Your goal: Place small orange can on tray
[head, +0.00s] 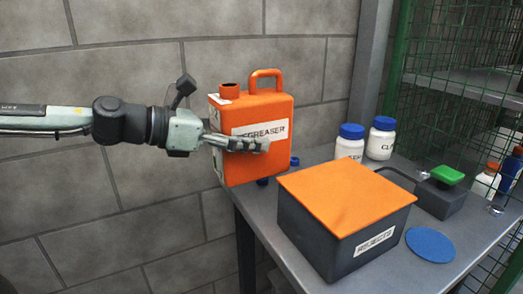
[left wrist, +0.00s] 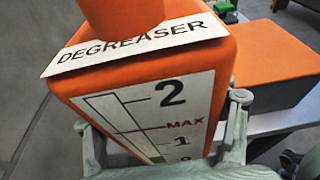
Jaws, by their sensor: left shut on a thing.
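The orange can (head: 262,108), with a top handle and a DEGREASER label, is upright at the left end of the table. My left gripper (head: 262,145) is shut on it, with its fingers across the label side. The left wrist view shows the can (left wrist: 238,75) between the two fingers (left wrist: 165,140), with a white level scale facing the camera. I cannot tell whether its base touches the table. No tray shows clearly; a low dark rim (head: 397,178) behind the box may be one. My right gripper is not in view.
A dark box with an orange lid (head: 345,197) fills the table's (head: 438,192) front middle. White bottles with blue caps (head: 350,143) stand behind it. A blue disc (head: 430,244) and a green-topped dark container (head: 447,175) are at right, beside green mesh (head: 470,60).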

